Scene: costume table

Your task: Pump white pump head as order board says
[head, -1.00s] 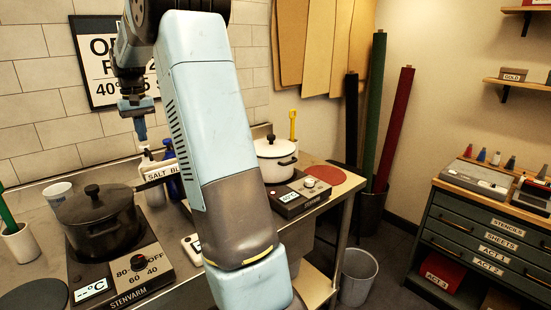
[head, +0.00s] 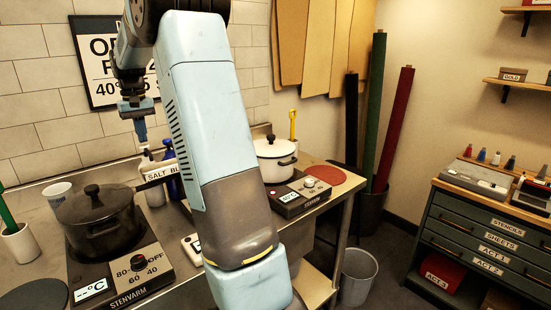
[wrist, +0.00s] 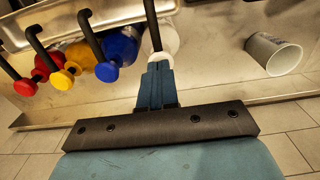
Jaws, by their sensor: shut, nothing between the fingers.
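My gripper (wrist: 157,78) is shut and empty, with its fingertips right at the white pump head (wrist: 160,57). I cannot tell whether they touch it. The white bottle (wrist: 167,35) shows beyond the fingertips, with its dark spout pointing to the top of the wrist view. The order board (head: 97,50) hangs on the tiled wall. My arm covers much of it; "40°" and part of other lettering show.
Blue (wrist: 120,45), yellow (wrist: 83,55) and red (wrist: 48,62) pump bottles stand in a row beside the white one. A paper cup (wrist: 272,55) stands on the other side. A dark lidded pot (head: 100,220) and a white pot (head: 276,160) sit on hotplates.

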